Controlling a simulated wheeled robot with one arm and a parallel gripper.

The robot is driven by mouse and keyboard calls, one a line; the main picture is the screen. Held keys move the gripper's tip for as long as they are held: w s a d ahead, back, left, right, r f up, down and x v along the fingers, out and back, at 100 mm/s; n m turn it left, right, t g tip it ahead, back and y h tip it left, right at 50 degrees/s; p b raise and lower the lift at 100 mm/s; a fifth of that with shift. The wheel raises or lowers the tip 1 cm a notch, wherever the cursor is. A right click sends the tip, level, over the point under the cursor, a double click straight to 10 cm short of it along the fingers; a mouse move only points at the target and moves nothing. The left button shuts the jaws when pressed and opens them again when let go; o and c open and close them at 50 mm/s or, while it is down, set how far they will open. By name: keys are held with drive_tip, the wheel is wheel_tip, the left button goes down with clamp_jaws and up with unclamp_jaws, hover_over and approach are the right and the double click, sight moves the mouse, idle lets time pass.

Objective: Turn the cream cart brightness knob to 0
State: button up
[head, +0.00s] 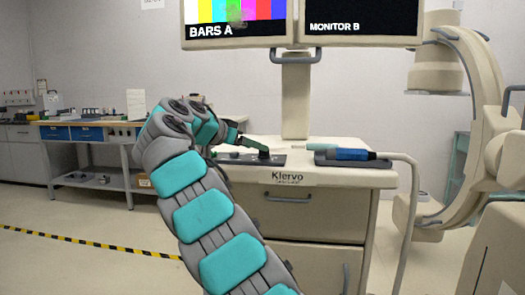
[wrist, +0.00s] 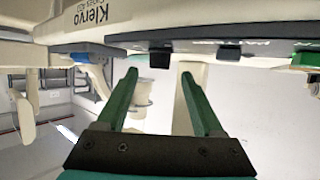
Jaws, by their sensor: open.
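The cream cart (head: 300,180), labelled Klervo, stands in the middle of the head view. A dark control panel (head: 272,160) lies on its top, left of the monitor post. In the wrist view the cart appears upside down, and the panel (wrist: 275,43) runs along the top. Two black knobs, one (wrist: 229,52) and another (wrist: 187,66), project from it. The panel lettering is too small to read, so I cannot tell which is brightness. My gripper (wrist: 160,74) is open and empty, its green fingers apart. In the head view my gripper (head: 256,147) is just over the panel.
Two monitors, Bars A (head: 235,32) and Monitor B (head: 346,30), stand above the cart. A blue-handled probe (head: 350,154) lies on a dark pad at the cart's right. A C-arm machine (head: 440,150) stands to the right. A workbench (head: 95,135) stands at the back left.

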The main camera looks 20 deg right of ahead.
sight(264, 153)
drive_tip(key=x, duration=0.5)
drive_tip(key=shift+d+f, duration=0.1)
drive_tip(key=shift+d, duration=0.05)
drive_tip(key=shift+c, duration=0.3)
clamp_jaws()
